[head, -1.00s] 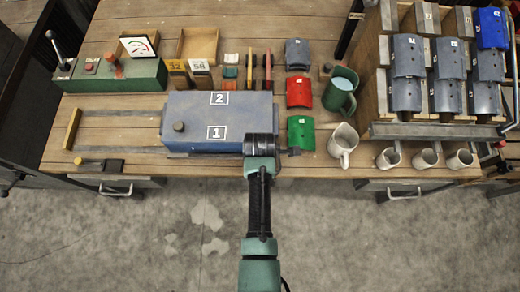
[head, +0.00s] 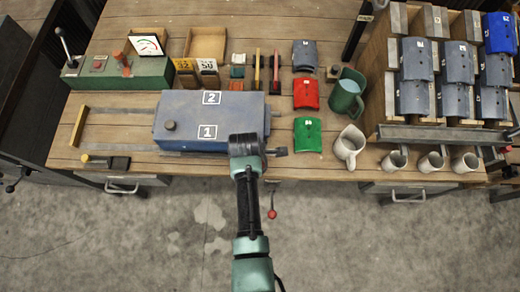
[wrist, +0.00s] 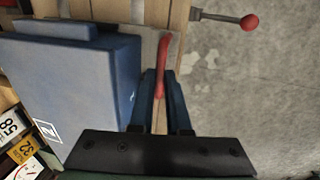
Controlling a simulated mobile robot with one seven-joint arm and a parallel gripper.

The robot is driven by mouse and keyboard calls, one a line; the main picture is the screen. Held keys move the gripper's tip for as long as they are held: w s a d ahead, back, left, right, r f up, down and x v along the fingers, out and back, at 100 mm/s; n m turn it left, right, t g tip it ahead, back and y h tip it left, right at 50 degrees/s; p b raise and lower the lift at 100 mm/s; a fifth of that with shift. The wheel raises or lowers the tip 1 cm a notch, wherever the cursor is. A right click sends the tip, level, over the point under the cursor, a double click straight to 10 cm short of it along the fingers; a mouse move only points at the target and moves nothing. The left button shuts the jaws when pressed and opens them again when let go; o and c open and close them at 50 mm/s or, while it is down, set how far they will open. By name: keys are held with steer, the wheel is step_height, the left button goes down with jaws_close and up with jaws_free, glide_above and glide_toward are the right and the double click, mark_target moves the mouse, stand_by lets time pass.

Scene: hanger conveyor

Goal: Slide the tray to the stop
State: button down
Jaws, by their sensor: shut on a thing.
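The tray is a blue-grey block (head: 185,112) marked 1 and 2, with a dark round knob on top, lying on two metal rails. A yellow bar (head: 78,127) stands across the rails' left end, with a clear gap between it and the tray. My gripper (wrist: 164,95) is at the tray's front right corner. Its blue fingers are shut on a red handle (wrist: 163,60) beside the tray's front side (wrist: 90,80). In the head view my own wrist hides the fingers and handle, so how the handle joins the tray cannot be told.
A black block with a yellow handle (head: 105,160) lies by the front rail's left end. A lever with a red knob (head: 272,213) sticks out from the bench front. Red (head: 305,94) and green (head: 307,134) pieces and a white jug (head: 349,146) stand to the right.

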steer(key=a+b, duration=0.9)
steer(key=a, duration=2.2)
steer(key=shift+a+f+b, duration=0.1)
steer(key=shift+a+b, duration=0.1)
steer(key=shift+b, duration=0.2)
steer(key=shift+a, duration=0.1)
steer(key=shift+a, duration=0.1)
steer(key=c, duration=0.9)
jaws_free()
steer(key=s+r, duration=0.1)
steer(key=r, duration=0.7)
steer(key=s+r, duration=0.1)
steer(key=r, duration=0.4)
steer(key=shift+s+p, duration=0.3)
steer(key=shift+p, duration=0.05)
